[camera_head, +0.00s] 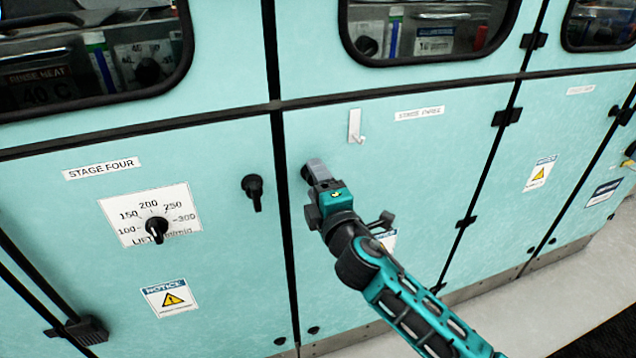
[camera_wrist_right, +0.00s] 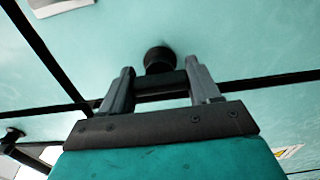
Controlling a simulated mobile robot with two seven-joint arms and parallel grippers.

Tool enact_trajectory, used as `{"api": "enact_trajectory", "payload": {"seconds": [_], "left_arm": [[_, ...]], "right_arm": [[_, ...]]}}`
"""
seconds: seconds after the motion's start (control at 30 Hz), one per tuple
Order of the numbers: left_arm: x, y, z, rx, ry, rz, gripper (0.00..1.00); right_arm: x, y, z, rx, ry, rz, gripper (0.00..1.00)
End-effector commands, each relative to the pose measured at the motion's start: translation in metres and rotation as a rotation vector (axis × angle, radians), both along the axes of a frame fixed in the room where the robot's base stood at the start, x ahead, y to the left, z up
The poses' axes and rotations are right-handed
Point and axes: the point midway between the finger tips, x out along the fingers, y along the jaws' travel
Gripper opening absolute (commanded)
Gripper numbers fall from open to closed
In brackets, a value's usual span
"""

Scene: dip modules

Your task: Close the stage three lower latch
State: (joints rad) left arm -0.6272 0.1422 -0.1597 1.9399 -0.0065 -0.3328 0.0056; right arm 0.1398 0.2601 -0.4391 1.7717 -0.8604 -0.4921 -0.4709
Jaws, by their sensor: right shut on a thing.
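The stage three lower latch (camera_head: 305,173) is a black round knob near the left edge of the turquoise stage three door (camera_head: 425,170). In the head view my right gripper (camera_head: 316,172) covers most of it. In the wrist view the latch's round base (camera_wrist_right: 158,58) shows beyond the fingertips, and a dark bar, apparently its handle, spans between the two grey fingers of the right gripper (camera_wrist_right: 160,82). The gripper is shut on the latch. The handle's exact angle is hard to tell. My left gripper is not in view.
Left of the black door seam, a similar black latch (camera_head: 253,190) points down on the stage four panel. A dial (camera_head: 157,228) sits further left. A pale hook (camera_head: 355,127) is above my gripper. Black hinges (camera_head: 507,117) line the door's right edge.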

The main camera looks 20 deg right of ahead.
Motion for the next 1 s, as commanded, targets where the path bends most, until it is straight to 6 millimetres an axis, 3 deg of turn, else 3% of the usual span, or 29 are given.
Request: {"api": "enact_trajectory", "payload": {"seconds": [0.1, 0.13, 0.37, 0.73, 1.0], "left_arm": [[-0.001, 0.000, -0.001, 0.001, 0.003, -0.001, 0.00], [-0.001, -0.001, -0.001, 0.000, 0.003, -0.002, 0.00], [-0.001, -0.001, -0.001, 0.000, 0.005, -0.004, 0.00], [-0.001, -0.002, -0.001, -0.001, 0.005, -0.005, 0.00], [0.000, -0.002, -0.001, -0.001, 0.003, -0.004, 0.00]], "right_arm": [[0.000, 0.000, 0.000, -0.007, -0.001, 0.000, 0.31], [0.000, 0.000, 0.000, -0.007, -0.001, 0.000, 0.64], [0.000, 0.000, 0.000, -0.004, -0.001, 0.000, 0.86], [-0.006, 0.000, 0.000, -0.002, 0.000, 0.000, 0.87], [-0.052, -0.002, -0.002, -0.002, 0.003, 0.000, 0.87]]}}
